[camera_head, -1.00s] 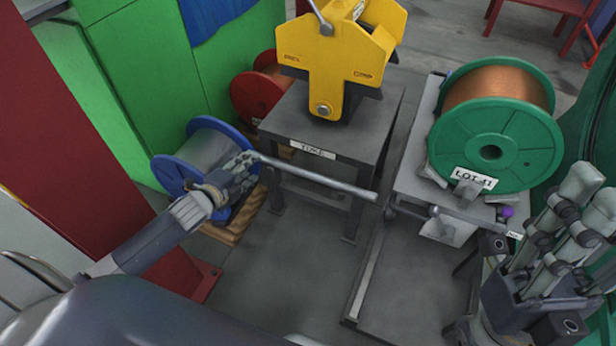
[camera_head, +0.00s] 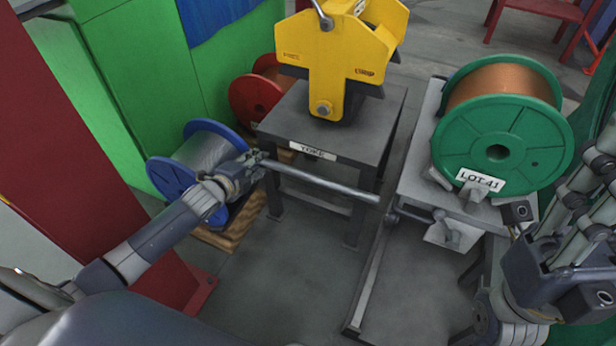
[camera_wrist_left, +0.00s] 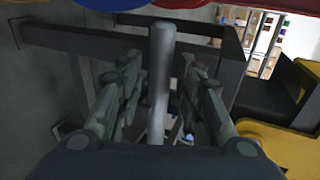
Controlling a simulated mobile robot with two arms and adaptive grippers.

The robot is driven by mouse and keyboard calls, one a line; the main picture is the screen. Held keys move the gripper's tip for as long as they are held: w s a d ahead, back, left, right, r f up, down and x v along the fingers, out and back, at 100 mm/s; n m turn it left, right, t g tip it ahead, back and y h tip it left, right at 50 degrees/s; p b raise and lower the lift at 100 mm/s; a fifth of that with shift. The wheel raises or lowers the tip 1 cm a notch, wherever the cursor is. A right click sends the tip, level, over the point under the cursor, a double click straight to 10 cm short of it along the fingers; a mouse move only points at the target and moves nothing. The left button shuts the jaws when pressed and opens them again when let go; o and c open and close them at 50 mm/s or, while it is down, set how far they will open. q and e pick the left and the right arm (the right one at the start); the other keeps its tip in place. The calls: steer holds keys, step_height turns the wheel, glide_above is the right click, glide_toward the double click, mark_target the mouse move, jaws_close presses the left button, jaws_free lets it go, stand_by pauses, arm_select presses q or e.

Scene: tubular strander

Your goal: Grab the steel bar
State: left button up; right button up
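The steel bar (camera_head: 325,184) is a long, thin grey rod. In the head view it slopes down to the right in front of the yoke table, its right end by the cart's handle. My left gripper (camera_head: 250,167) is at the bar's left end. In the left wrist view the bar (camera_wrist_left: 161,85) runs between the fingers of my left gripper (camera_wrist_left: 160,88), with narrow gaps on both sides; the fingers look open around it. What supports the bar is unclear. My right gripper (camera_head: 590,185) is at the right edge, empty, its fingers apart and partly cut off.
A grey table (camera_head: 275,122) labelled YOKE carries a yellow yoke (camera_head: 330,65). A green reel (camera_head: 500,150) labelled LOT 41 sits on a cart (camera_head: 415,165) at right. A blue reel (camera_head: 172,178) on a wooden pallet (camera_head: 222,238) stands close to my left gripper. Floor between is clear.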

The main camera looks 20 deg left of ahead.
arm_select(q)
jaws_close()
steer(key=shift+r, duration=0.15)
